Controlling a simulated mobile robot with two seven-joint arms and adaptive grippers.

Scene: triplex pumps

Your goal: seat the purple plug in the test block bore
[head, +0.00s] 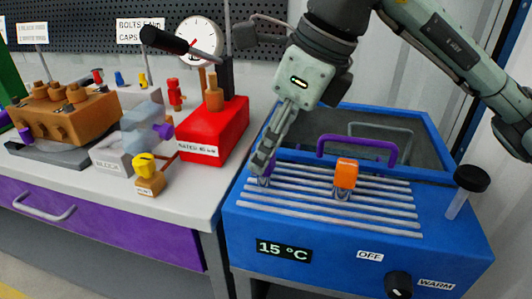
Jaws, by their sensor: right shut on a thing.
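My right gripper (264,164) reaches down over the left end of the slatted rack on the blue bath. It is shut on a small purple plug (264,181), mostly hidden by the fingers, at the slats. The test block (110,160), a grey block with a label on its front, stands on the bench at the left, with a pale translucent part on it. A purple round piece (163,130) shows at the right side of that part. I cannot make out the bore. My left gripper is not in view.
An orange piece (346,173) stands on the rack (330,211) of the blue bath (300,262). A purple handle (357,139) arches behind it. A red press (213,131) with a lever and a yellow-topped piece (147,172) stand between bath and block.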

